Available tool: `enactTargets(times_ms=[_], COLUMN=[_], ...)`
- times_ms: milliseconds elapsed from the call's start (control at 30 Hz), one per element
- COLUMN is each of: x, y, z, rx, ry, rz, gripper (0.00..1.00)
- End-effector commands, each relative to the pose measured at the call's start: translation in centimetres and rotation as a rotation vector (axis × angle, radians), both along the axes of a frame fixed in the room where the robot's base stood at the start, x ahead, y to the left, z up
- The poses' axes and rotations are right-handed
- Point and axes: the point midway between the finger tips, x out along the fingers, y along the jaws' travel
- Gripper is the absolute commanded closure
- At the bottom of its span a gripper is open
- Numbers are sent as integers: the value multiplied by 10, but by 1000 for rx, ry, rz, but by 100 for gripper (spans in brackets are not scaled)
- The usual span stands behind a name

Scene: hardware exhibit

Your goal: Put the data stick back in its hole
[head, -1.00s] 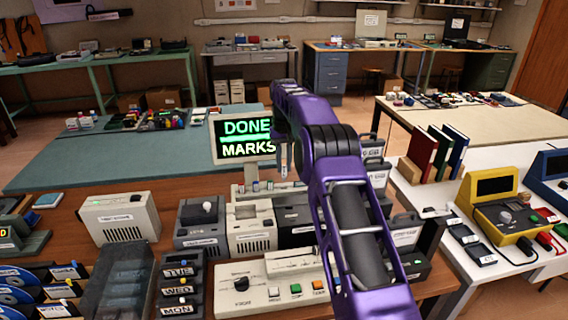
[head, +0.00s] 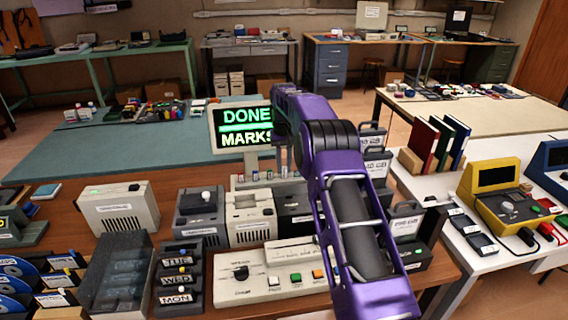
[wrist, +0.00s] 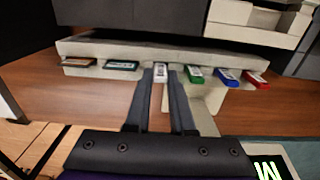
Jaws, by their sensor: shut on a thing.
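In the wrist view, my gripper (wrist: 162,74) has its two fingers closed about a small white-grey data stick (wrist: 160,69). How deep the held stick sits is unclear. In the head view, my purple arm hides the gripper; part of the rack (head: 262,182) shows below the monitor.
A monitor (head: 243,128) reading "DONE MARKS" stands close behind the rack. A grey box (head: 200,216), a white box (head: 250,218) and a control panel with a knob and buttons (head: 268,278) stand in front. The green mat (head: 120,152) behind is largely clear.

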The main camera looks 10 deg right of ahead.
Motion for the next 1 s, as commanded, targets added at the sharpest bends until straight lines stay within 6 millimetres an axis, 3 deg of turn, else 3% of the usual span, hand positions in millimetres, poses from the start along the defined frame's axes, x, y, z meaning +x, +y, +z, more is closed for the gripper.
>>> enactTargets(times_ms=[433,467,633,867,1000], x=[0,0,0,0,0], y=[0,0,0,0,0], z=[-2,-2,-2,-2,9], rx=[0,0,0,0,0], ry=[0,0,0,0,-1], rz=[0,0,0,0,0], gripper=[100,77,46,43,43])
